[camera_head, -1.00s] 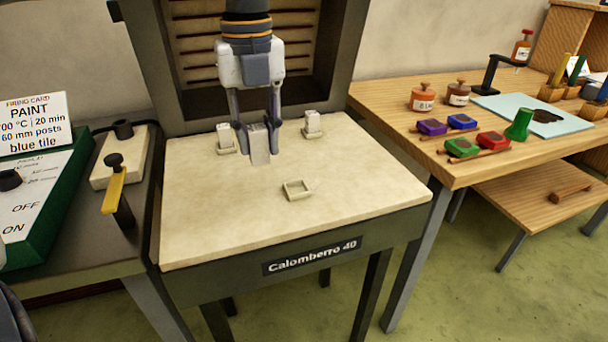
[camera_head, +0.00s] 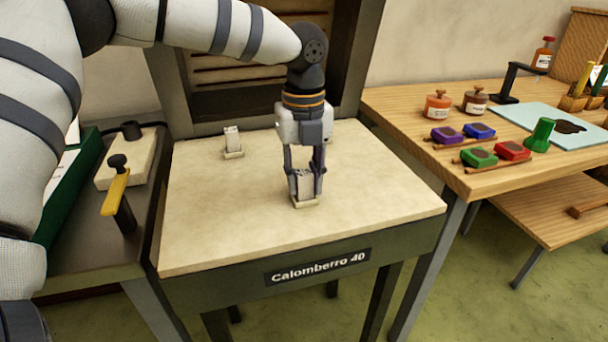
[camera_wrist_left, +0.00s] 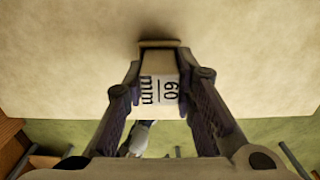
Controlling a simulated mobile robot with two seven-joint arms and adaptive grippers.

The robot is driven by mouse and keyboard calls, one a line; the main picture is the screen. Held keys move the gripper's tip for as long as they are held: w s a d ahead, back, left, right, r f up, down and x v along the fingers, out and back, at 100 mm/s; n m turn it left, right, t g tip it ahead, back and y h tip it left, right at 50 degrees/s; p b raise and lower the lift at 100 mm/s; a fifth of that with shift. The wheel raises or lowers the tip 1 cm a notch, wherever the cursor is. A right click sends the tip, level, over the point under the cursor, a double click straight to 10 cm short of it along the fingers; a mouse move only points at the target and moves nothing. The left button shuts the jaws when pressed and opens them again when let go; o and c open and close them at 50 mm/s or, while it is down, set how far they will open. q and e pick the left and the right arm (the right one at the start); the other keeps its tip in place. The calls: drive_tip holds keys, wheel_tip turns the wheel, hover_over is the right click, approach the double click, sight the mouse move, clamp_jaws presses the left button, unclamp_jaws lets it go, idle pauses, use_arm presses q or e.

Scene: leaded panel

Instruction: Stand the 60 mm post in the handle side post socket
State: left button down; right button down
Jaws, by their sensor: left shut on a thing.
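My left gripper (camera_head: 304,190) is shut on the 60 mm post (camera_head: 304,182), a pale upright block. In the left wrist view the post (camera_wrist_left: 160,80) shows its "60 mm" label between the two fingers (camera_wrist_left: 160,90). The post's lower end is at the front post socket (camera_head: 305,204), a small pale square frame on the kiln shelf. The socket rim also shows around the post's far end in the left wrist view (camera_wrist_left: 158,43). I cannot tell whether the post is fully seated. My right gripper is not in view.
Another post (camera_head: 232,137) stands in a socket at the shelf's back left. The wooden table (camera_head: 400,113) with paints is at right.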

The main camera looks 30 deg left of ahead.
sight(303, 172)
use_arm(q)
drive_tip(key=c, duration=1.3)
unclamp_jaws()
drive_tip(key=shift+r, duration=0.1)
wheel_tip(303, 172, up, 12)
drive_tip(key=shift+r, duration=0.1)
